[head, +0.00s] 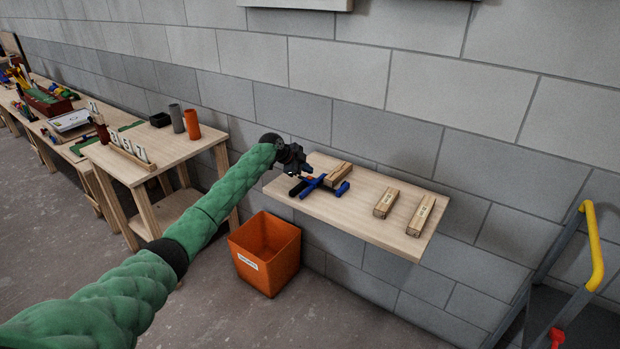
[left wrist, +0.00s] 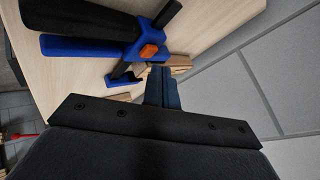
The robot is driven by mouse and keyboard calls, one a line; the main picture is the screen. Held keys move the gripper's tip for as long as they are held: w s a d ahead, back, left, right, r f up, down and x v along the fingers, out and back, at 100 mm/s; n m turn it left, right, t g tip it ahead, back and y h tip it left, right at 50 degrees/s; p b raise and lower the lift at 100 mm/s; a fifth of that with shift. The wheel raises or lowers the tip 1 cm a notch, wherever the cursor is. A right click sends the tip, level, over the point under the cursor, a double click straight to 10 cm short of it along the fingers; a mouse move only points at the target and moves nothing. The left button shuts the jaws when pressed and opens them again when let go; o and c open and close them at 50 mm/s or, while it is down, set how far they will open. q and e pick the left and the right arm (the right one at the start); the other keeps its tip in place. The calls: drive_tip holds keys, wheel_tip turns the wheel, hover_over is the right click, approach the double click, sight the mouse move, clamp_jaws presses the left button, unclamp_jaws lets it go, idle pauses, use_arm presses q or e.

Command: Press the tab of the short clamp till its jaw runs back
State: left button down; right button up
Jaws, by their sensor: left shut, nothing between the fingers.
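The clamp (head: 322,185), blue and black, lies on the wooden wall shelf (head: 360,225) at its left part. In the left wrist view the clamp's blue body (left wrist: 118,49) carries an orange tab (left wrist: 149,52), with black handles running to the upper left. My left gripper (head: 306,171) is over the clamp in the head view, partly hiding it. In the left wrist view its fingers (left wrist: 160,72) are shut and empty, with the tips close to the orange tab. I cannot tell whether they touch it. My right gripper is not in view.
A wooden batten (head: 340,172) lies right behind the clamp, and two labelled battens (head: 385,203) (head: 421,214) lie farther right on the shelf. An orange bin (head: 262,258) stands on the floor below. A grey wall backs the shelf. A yellow-railed step (head: 592,250) stands at right.

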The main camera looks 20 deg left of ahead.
sight(307, 179)
use_arm(q)
wheel_tip(307, 179, up, 5)
drive_tip(key=shift+p, duration=0.7)
drive_tip(key=shift+a+f, duration=0.1)
idle(0.9)
